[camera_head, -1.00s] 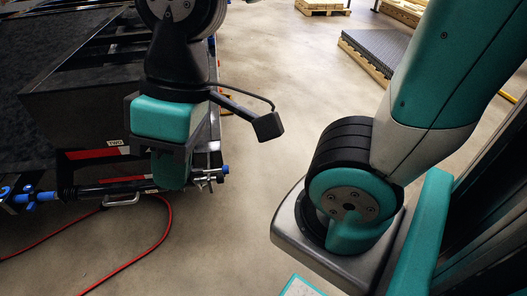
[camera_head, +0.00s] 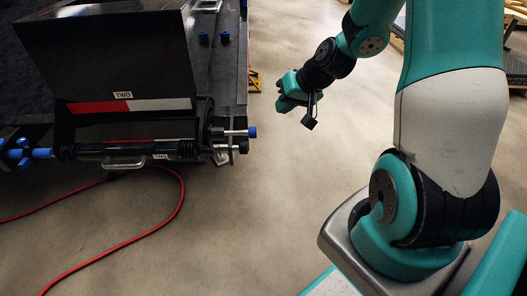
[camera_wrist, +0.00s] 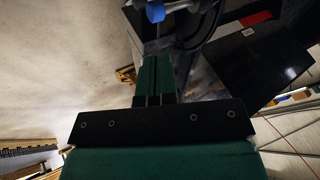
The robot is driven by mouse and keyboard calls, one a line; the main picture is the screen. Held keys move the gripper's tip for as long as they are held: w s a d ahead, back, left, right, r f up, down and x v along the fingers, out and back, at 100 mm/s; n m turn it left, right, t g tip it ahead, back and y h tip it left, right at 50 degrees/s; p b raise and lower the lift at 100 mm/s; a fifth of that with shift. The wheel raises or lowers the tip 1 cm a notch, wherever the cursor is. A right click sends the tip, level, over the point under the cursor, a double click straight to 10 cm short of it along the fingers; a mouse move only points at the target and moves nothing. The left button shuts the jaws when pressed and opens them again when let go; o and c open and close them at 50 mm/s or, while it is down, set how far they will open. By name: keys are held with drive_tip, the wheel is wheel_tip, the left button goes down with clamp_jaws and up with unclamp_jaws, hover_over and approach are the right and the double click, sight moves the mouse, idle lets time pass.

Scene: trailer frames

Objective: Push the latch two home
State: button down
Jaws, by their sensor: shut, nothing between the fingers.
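Latch two (camera_head: 110,150) is a dark horizontal bar with a metal handle and a "TWO" label, low on the trailer frame. At its right end are metal pins and a blue knob (camera_head: 252,132); more blue fittings show at its left end. My gripper (camera_head: 283,104) is right of the trailer frame, apart from the latch in the head view. In the wrist view its two green fingers (camera_wrist: 154,78) are together with nothing between them. A blue knob (camera_wrist: 155,11) shows beyond the fingertips there; I cannot tell how far off.
A dark panel (camera_head: 110,55) with a red and white strip and a "TWO" label stands above the latch. A red hose (camera_head: 180,200) curves over the floor below. The floor (camera_head: 265,200) between the trailer frame and my base is clear. Pallets lie behind my arm.

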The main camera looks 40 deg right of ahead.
drive_tip(key=d+f+m+h+b, duration=0.1)
drive_tip(key=d+f, duration=0.3)
drive_tip(key=f, duration=0.1)
drive_tip(key=w+a+f+b, duration=0.3)
drive_tip(key=w+a+f, duration=0.1)
drive_tip(key=w+f, duration=0.3)
drive_tip(key=shift+w+a+f+m+t, duration=0.3)
drive_tip(key=shift+w+f, duration=0.1)
drive_tip(key=shift+f, duration=0.1)
